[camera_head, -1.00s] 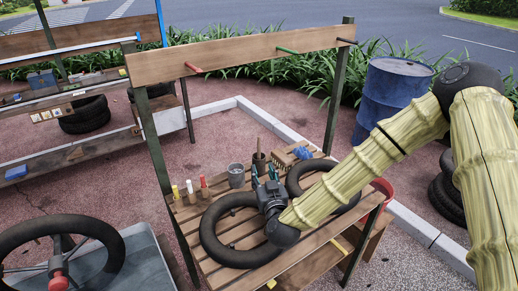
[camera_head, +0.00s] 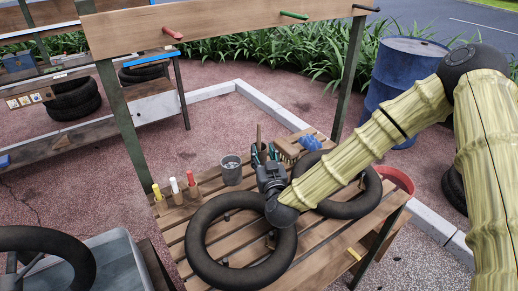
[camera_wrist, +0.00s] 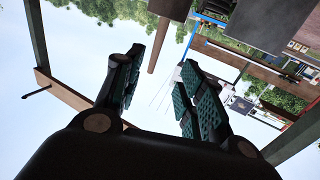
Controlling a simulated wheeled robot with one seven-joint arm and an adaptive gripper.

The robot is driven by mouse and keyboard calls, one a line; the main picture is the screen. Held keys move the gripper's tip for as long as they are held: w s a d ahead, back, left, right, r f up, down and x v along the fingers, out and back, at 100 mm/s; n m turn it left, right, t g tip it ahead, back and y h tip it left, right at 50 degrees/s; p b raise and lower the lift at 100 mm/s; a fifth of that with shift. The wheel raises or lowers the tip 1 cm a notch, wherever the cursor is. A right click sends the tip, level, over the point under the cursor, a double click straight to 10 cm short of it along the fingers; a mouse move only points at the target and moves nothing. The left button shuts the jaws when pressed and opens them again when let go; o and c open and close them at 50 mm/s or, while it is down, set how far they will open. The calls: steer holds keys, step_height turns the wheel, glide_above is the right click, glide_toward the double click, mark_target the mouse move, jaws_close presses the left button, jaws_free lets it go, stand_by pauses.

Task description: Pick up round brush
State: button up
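A thin upright wooden handle (camera_head: 259,134), which appears to be the round brush's, rises from a dark cup on the slatted table behind my gripper. Its lower end and any bristles are hidden. My gripper (camera_head: 264,155) has its teal-padded fingers apart, just in front of the cup and below the handle's top. In the wrist view, my open gripper (camera_wrist: 174,52) shows a clear gap between its pads. The brown handle (camera_wrist: 158,45) appears in that gap, with the dark cup (camera_wrist: 170,8) at the top edge. I cannot tell whether the fingers touch the handle.
A grey can (camera_head: 231,173) stands left of my gripper. A wooden-backed brush (camera_head: 287,149) and blue cloth (camera_head: 310,142) lie to the right. Black rings (camera_head: 205,258) lie on the slatted table (camera_head: 330,245). Upright markers (camera_head: 175,187) stand left. A board (camera_head: 230,28) spans above.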

mark_target(260, 137)
steer(key=w, duration=0.3)
steer(key=w+a+p, duration=0.1)
steer(key=w, duration=0.1)
steer(key=shift+f, duration=0.15)
steer(key=shift+w+f+p, duration=0.15)
steer(key=shift+w+p, duration=0.6)
steer(key=shift+w, duration=1.6)
steer(key=shift+w+a, duration=0.25)
steer(key=shift+w, duration=0.35)
jaws_close()
